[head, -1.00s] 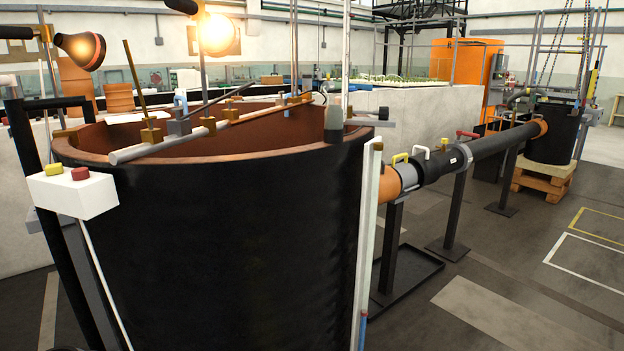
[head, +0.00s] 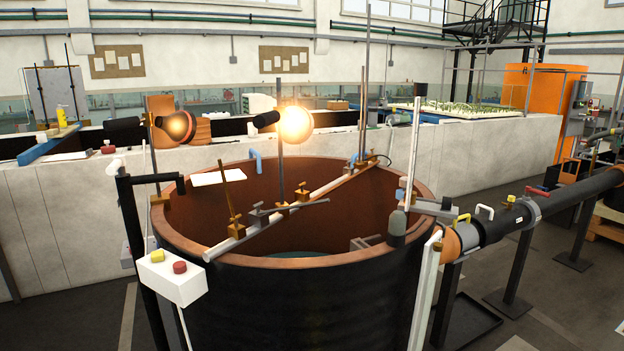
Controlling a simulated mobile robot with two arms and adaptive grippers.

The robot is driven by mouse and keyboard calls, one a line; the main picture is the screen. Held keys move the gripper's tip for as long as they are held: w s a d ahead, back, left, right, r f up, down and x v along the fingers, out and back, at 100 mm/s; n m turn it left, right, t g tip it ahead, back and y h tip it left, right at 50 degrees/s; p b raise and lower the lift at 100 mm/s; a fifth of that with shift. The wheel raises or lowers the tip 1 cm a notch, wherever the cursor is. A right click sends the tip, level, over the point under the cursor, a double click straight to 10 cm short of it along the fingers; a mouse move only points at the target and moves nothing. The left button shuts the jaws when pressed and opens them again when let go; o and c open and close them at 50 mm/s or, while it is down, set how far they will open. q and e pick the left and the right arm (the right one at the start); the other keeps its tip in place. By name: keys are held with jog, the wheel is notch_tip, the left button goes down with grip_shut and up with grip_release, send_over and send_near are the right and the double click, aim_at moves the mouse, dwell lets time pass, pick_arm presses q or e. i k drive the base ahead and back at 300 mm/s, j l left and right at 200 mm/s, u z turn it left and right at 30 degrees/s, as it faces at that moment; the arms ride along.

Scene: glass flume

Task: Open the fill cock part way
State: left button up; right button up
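A large black tank (head: 300,310) with a copper-coloured rim stands in front of me. A blue hooked pipe (head: 256,160) hangs over its far rim. On the right, a black pipe (head: 490,226) leaves the tank and carries a yellow handle (head: 462,218), a white handle (head: 485,211) and a red handle (head: 537,191). A small blue part (head: 400,194) sits at the right rim. I cannot tell which of these is the fill cock, or how any valve is set. Neither of my grippers is in view.
A pale rod (head: 320,207) with several brass clamps lies across the tank top. A white box (head: 172,277) with yellow and red buttons stands at the tank's front left. A lit lamp (head: 295,124) is above the tank. A long concrete wall (head: 70,222) runs behind.

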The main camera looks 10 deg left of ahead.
aim_at(118, 165)
jog(key=u, duration=1.4)
